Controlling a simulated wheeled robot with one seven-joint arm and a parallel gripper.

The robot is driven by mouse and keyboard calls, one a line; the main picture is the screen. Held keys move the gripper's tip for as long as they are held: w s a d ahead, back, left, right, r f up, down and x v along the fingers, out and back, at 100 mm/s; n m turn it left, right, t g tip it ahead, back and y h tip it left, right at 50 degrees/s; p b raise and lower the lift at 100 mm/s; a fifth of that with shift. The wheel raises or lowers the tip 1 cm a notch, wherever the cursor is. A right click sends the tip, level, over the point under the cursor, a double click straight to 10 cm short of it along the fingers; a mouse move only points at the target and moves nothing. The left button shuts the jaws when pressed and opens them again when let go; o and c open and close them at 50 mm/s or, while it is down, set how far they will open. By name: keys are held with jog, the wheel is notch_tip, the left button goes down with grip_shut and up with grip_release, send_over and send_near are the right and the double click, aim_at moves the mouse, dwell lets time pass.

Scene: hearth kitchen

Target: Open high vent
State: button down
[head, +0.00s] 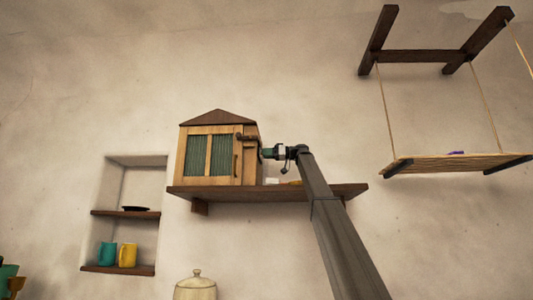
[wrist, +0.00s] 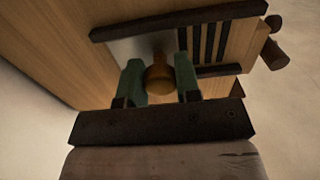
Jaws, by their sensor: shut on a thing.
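The high vent sits on the right side of a small wooden cabinet (head: 208,155) with a peaked roof, up on a wall shelf. In the wrist view the vent has a pale sliding plate (wrist: 125,48) between two dark rails (wrist: 180,20). Several dark slots (wrist: 209,42) show to the right of the plate. A round brown knob (wrist: 158,82) stands out from the plate. My gripper (wrist: 160,68) has its green fingers shut on the knob, one on each side. In the head view my gripper (head: 268,153) meets the cabinet's right side, and the vent is hidden there.
The dark wall shelf (head: 325,190) runs under the cabinet, with small pale items near my arm. A hanging wooden shelf (head: 440,163) is at the upper right. A wall niche (head: 125,178) with two mugs is at the left. A lidded jar (head: 195,287) stands below.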

jog(key=shift+w, duration=0.2)
jog(key=c, duration=0.8)
grip_release()
jog(key=shift+w, duration=0.1)
jog(key=d, duration=1)
jog(key=shift+s+d, duration=0.3)
jog(key=shift+d, duration=0.1)
